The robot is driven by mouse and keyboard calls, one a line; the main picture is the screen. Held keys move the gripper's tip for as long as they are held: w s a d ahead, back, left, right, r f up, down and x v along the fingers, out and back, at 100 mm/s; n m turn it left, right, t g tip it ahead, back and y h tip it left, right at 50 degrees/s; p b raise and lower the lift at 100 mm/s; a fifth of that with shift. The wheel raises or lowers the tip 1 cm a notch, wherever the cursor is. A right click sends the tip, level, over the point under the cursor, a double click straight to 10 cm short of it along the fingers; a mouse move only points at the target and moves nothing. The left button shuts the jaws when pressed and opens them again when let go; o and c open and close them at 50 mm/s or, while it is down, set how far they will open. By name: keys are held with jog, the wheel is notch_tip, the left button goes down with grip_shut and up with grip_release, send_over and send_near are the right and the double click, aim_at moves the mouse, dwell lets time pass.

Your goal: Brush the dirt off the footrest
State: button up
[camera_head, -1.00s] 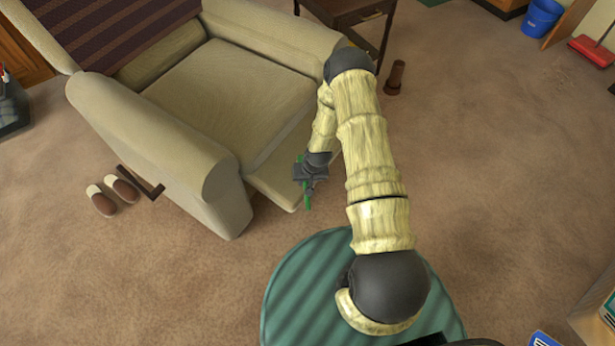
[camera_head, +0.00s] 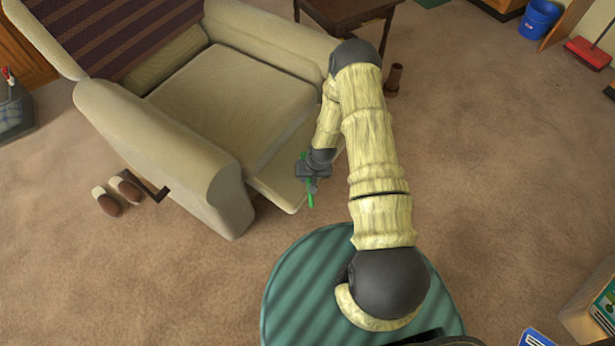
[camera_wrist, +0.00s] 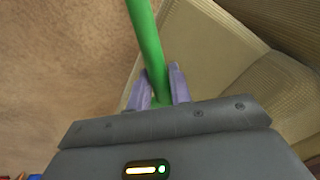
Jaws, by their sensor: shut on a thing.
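The footrest (camera_head: 277,187) is the pale beige panel at the front of the armchair (camera_head: 235,105); it also shows in the wrist view (camera_wrist: 190,55). My gripper (camera_head: 312,187) is over the footrest's right part. In the wrist view my gripper (camera_wrist: 160,88) is shut on a green handle (camera_wrist: 146,40), with one finger on each side. The green handle (camera_head: 309,195) also shows as a thin green stick in the head view. The brush end is not clearly visible. I cannot make out dirt on the footrest. My arm hides the footrest's right side.
A green striped round surface (camera_head: 300,280) is in front of the chair. A dark side table (camera_head: 345,12) stands behind. Carpet at right is open.

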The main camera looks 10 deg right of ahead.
jog(key=shift+r, duration=0.15)
jog(key=shift+p+v, duration=1.2)
jog(key=shift+v, duration=0.3)
